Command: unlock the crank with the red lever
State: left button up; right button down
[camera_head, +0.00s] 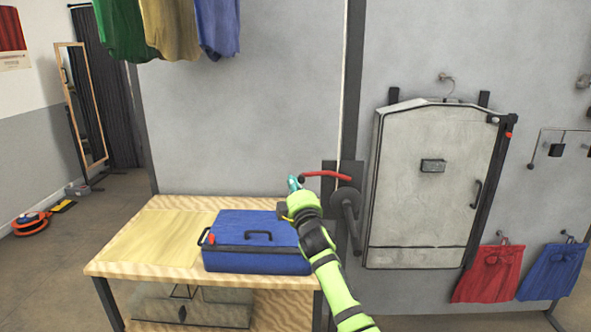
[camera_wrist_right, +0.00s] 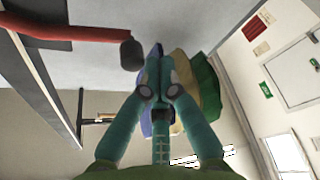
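The red lever (camera_head: 325,174) sticks out to the left from a dark plate (camera_head: 348,174) on the grey wall. Below it is the crank (camera_head: 346,205), a dark round disc with a bar hanging down. My right gripper (camera_head: 293,184), with teal fingers, is just left of the lever's free end. In the right wrist view the red lever (camera_wrist_right: 70,33) enters from the left and ends in a dark knob (camera_wrist_right: 131,55). The fingertips (camera_wrist_right: 156,55) come together beside the knob, with nothing seen between them; whether they touch the knob is unclear. My left gripper is not in view.
A blue case (camera_head: 250,258) stands on a wooden table (camera_head: 150,245) under my right forearm. A grey wall cabinet (camera_head: 425,190) is right of the crank. Coloured cloths (camera_head: 170,25) hang at upper left. The wall left of the lever is bare.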

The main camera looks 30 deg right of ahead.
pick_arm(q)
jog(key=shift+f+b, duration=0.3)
pick_arm(e)
jog(key=shift+d+f, duration=0.3)
jog(key=shift+f, duration=0.3)
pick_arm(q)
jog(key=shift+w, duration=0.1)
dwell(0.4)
